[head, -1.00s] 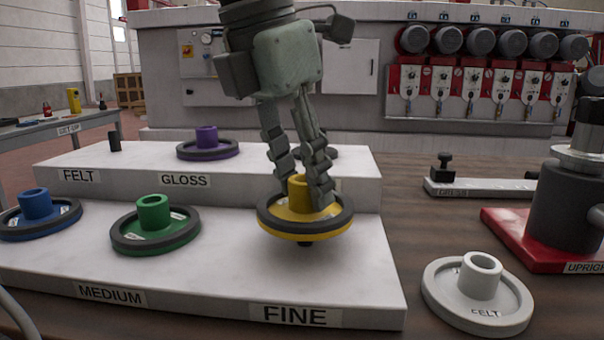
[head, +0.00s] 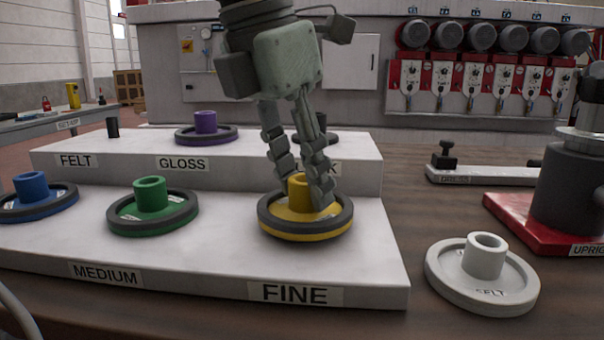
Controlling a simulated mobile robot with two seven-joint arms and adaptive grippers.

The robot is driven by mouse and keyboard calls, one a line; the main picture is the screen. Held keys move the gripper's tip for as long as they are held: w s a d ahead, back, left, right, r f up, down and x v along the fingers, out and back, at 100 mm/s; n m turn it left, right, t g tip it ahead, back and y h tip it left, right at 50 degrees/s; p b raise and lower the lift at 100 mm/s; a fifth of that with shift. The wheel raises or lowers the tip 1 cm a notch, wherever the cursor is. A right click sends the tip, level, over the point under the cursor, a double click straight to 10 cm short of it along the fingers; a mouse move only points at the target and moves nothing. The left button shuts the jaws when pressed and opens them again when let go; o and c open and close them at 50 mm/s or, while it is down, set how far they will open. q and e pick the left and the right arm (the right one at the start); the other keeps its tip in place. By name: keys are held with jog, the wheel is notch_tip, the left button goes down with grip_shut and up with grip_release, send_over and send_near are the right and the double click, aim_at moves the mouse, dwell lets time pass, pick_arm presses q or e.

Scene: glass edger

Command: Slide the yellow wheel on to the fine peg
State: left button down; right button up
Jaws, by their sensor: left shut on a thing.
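The yellow wheel (head: 290,228) has a dark rim and a raised yellow hub. It lies level and low over the front step of the white rack, above the FINE label (head: 295,294). No peg shows beneath it, and I cannot tell whether a small gap is left under the wheel. My left gripper (head: 299,190) comes down from above and is shut on the wheel's hub. The fine peg is hidden by the wheel. My right gripper is not in view.
On the rack (head: 225,266), a green wheel (head: 152,213) and a blue wheel (head: 33,203) sit left, a purple wheel (head: 206,130) behind. A white FELT wheel (head: 481,275) lies on the table at right, near a red-based stand (head: 530,226). A bare peg (head: 112,127) stands back left.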

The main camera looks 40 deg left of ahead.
pick_arm(q)
jog(key=shift+f+b, duration=0.35)
jog(key=shift+f, duration=0.1)
jog(key=c, duration=0.9)
grip_release()
jog(key=v, duration=1.2)
